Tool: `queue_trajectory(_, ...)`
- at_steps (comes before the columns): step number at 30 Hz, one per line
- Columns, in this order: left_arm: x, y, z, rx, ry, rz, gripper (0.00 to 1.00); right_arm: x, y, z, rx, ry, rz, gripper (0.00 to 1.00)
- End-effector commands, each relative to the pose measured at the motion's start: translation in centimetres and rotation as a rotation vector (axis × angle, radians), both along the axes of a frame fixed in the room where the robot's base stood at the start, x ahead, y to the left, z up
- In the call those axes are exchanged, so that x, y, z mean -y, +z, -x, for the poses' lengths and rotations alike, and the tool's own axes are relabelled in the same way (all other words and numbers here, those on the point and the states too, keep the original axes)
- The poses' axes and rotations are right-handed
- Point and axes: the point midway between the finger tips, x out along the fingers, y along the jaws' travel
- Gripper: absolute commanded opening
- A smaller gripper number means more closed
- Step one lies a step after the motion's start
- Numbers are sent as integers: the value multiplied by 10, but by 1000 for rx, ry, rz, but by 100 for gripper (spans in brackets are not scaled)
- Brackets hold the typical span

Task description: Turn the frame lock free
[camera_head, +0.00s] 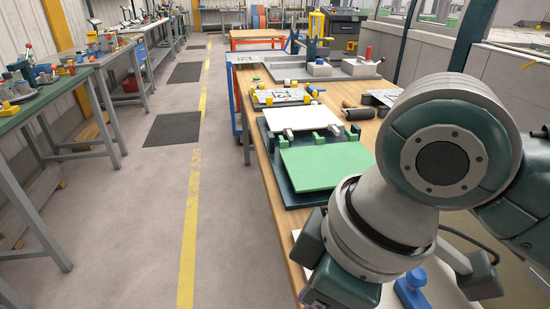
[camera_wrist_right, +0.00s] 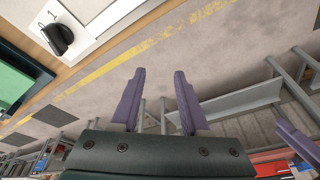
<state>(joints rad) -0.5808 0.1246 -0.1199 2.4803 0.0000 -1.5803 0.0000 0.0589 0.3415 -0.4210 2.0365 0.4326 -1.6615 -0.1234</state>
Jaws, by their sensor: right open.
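A black knob (camera_wrist_right: 57,38) sits on a white plate (camera_wrist_right: 85,12) marked with a 1, at the upper left of the right wrist view. I cannot tell for sure that it is the frame lock. My right gripper (camera_wrist_right: 155,75) is open and empty, its two purple fingers apart over the floor, clear of the knob. In the head view my right arm hides most of this gripper and the bench below it. A purple piece at the lower right of the wrist view looks like a finger of my left gripper; its opening cannot be seen.
A green panel (camera_head: 325,166) and a white panel (camera_head: 301,117) lie on a dark base on the wooden bench. A blue knob (camera_head: 412,288) stands below my right arm. Another workbench (camera_head: 70,85) runs along the left. The floor between is free.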

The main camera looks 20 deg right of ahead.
Motion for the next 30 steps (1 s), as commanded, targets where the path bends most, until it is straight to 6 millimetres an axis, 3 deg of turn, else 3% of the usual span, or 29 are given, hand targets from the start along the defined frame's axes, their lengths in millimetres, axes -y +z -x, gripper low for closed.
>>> queue_trajectory(6, 2, -36, 0, 0, 4, 5, 50, 30, -16, -52, -58, 150, 110, 45)
queue_trajectory(13, 3, -65, 0, 0, 5, 9, 50, 94, 8, -101, -142, 155, 207, 45)
queue_trajectory(16, 3, -70, 0, 1, 6, 10, 50, 113, 21, -111, -162, 133, 216, 45)
queue_trajectory(21, 3, -73, 0, 1, 5, 9, 50, 125, 29, -116, -176, 113, 215, 45)
queue_trajectory(25, 2, -74, 0, 1, 6, 8, 50, 125, 15, -115, -179, 114, 213, 45)
queue_trajectory(30, 1, -79, 0, 0, 2, 4, 50, 125, -19, -115, -179, 115, 215, 45)
